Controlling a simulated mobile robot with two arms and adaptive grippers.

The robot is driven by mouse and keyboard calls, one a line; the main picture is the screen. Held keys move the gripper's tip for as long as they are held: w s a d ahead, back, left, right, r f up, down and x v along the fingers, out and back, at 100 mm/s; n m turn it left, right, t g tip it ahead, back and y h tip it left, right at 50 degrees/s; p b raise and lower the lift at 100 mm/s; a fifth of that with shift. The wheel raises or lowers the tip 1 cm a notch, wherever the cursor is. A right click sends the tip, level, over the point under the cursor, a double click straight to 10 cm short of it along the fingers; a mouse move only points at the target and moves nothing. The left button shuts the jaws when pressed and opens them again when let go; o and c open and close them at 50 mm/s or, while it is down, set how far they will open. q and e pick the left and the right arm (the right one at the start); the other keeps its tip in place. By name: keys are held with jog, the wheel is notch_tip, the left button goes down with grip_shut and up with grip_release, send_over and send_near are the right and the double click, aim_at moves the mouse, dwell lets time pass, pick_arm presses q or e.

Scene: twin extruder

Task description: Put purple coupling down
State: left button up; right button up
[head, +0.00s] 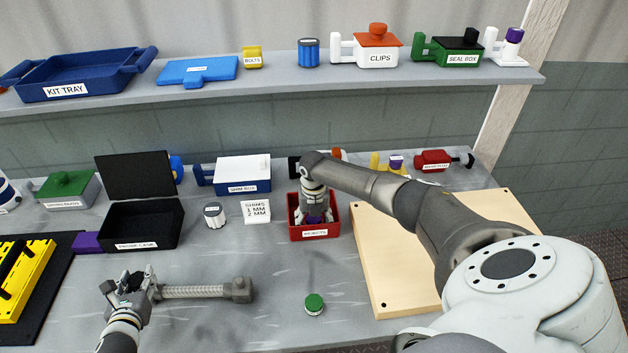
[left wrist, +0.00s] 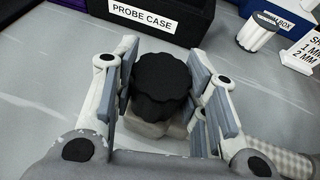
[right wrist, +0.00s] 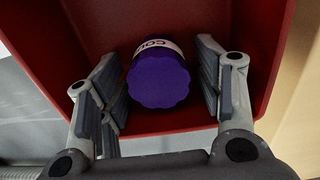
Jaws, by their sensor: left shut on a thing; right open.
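The purple coupling (right wrist: 158,82), with a white label partly readable as "COU", is in the red rejects bin (right wrist: 215,138). The bin stands mid-table in the head view (head: 315,236), where the coupling is mostly hidden by my arm. My right gripper (right wrist: 158,90) is open inside the bin, its fingers on either side of the coupling with gaps showing. In the head view my right gripper (head: 313,215) points down into the bin. My left gripper (head: 135,287) is shut on a grey tool (head: 195,291) with a ribbed handle; its black knob (left wrist: 162,78) shows between the fingers.
A green-topped part (head: 314,303) stands in front of the bin. A wooden board (head: 375,262) lies to its right. The shims sign (head: 256,211) and a white cylinder (head: 214,215) stand left, near the open probe case (head: 140,230). A shelf (head: 275,88) runs above the back.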

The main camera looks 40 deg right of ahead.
aim_at(314, 220)
pick_arm(q)
jog(key=shift+s+a+f, duration=0.1)
jog(key=shift+s+f, duration=0.15)
jog(key=shift+f, duration=0.25)
pick_arm(e)
notch_tip(314, 220, up, 12)
pick_arm(q)
jog(key=o, duration=1.3)
jog(key=shift+o, duration=0.6)
jog(key=shift+w+r, duration=0.2)
pick_arm(e)
jog(key=shift+w+f, duration=0.1)
pick_arm(q)
jog(key=shift+r, duration=0.1)
jog(key=shift+s+a+r, duration=0.2)
jog(key=shift+s+r, duration=0.05)
jog(key=shift+s, duration=0.2)
jog(key=v, duration=1)
jog(key=shift+s, duration=0.4)
